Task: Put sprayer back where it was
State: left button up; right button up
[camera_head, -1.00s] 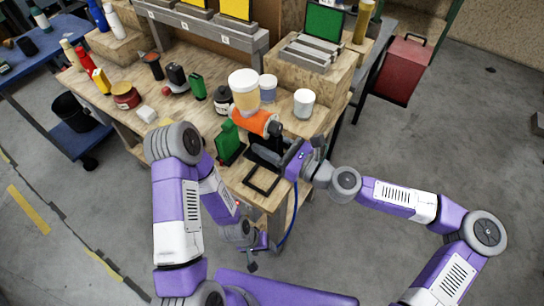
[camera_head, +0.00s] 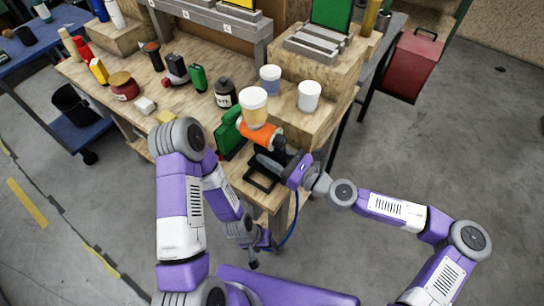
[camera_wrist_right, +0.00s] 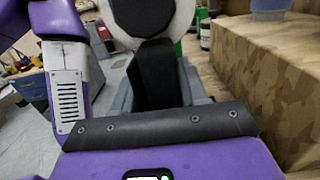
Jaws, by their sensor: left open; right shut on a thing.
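The sprayer (camera_head: 262,135) is orange with an amber, white-lidded cup (camera_head: 254,106) on top. My right gripper (camera_head: 284,160) is shut on its dark handle, at the bench's front corner. The black stand (camera_head: 256,180) is just below the sprayer, partly hidden by it and the gripper. I cannot tell whether sprayer and stand touch. In the right wrist view, a black part (camera_wrist_right: 152,75) is between the fingers, with a pale rounded part beyond. My left gripper (camera_head: 256,250) is open and empty, low in front of the bench.
A green container (camera_head: 230,135) stands close left of the sprayer. A blue hose (camera_head: 290,222) hangs below the right gripper.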

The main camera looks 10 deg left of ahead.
jog(key=shift+f, duration=0.1)
jog(key=o, duration=0.7)
jog(key=shift+f, duration=0.1)
jog(key=p+v, duration=0.2)
jog(key=v, duration=1)
